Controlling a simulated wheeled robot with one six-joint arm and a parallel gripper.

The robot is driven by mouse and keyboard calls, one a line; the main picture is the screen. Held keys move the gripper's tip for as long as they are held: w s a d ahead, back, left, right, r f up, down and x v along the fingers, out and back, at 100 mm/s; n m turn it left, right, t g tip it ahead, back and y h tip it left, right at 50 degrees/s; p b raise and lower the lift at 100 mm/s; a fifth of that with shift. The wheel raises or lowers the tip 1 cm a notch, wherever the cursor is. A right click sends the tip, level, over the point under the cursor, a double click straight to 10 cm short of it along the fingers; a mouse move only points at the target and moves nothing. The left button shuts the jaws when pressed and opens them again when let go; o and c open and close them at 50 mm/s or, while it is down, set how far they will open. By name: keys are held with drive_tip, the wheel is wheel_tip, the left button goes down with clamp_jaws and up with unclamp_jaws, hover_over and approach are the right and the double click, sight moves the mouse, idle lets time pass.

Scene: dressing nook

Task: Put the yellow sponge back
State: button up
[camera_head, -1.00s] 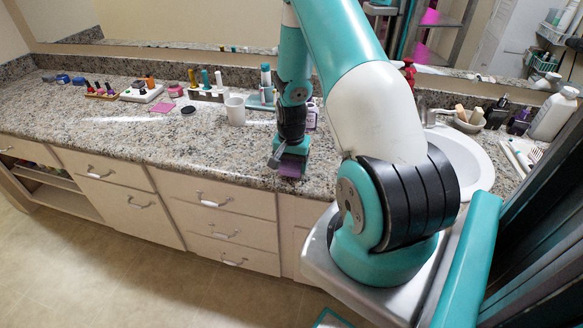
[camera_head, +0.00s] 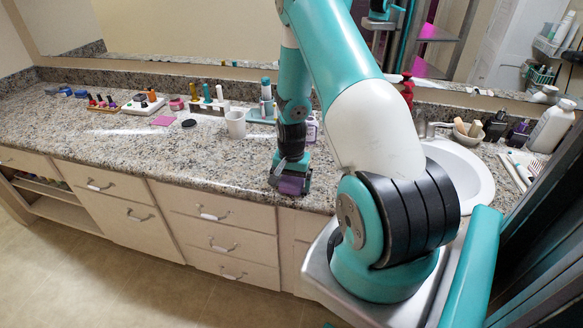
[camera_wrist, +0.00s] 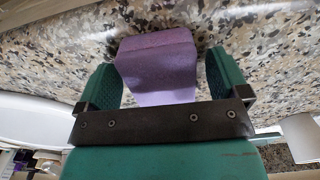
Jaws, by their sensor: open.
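A purple block (camera_wrist: 158,62), sponge-like in shape, lies at the front edge of the granite counter. It also shows as a purple patch under my gripper in the head view (camera_head: 291,186). My gripper (camera_wrist: 161,72) is open, with one teal finger on each side of the block. A gap shows between the block and the right finger; the left finger is close to it, and I cannot tell if they touch. I see no clearly yellow sponge. A bowl (camera_head: 466,138) behind the sink holds a pale yellowish piece (camera_head: 460,126), too small to identify.
A white cup (camera_head: 236,124) stands left of my gripper, with a dark round lid (camera_head: 189,124) and pink square (camera_head: 164,121) farther left. Bottle racks line the wall. The sink (camera_head: 462,170) is at right. The left front counter (camera_head: 130,148) is clear.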

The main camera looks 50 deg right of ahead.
sight(291, 180)
wheel_tip(291, 180, up, 12)
drive_tip(key=f, duration=0.1)
drive_tip(key=w+a+r+n, duration=0.3)
drive_tip(key=a+r+n, duration=0.3)
drive_tip(key=a, duration=0.5)
drive_tip(key=s+a+r+n+t+y, duration=0.1)
drive_tip(key=s+a+r+n, duration=0.2)
drive_tip(key=a, duration=0.4)
drive_tip(key=s+a+r+n+y, duration=0.1)
drive_tip(key=a+r+n, duration=0.1)
drive_tip(key=a+r, duration=0.35)
drive_tip(key=s+a+r+n+y, duration=0.1)
drive_tip(key=s+a+r+n, duration=0.2)
drive_tip(key=s+a+n, duration=0.2)
drive_tip(key=s+a+r+n+g+y, duration=0.1)
drive_tip(key=s+a+n, duration=0.3)
drive_tip(key=s+a, duration=0.4)
drive_tip(key=shift+s+a+r+n+b, duration=0.2)
drive_tip(key=shift+s+r+n+b, duration=0.15)
drive_tip(key=shift+r, duration=0.55)
drive_tip(key=shift+r, duration=0.2)
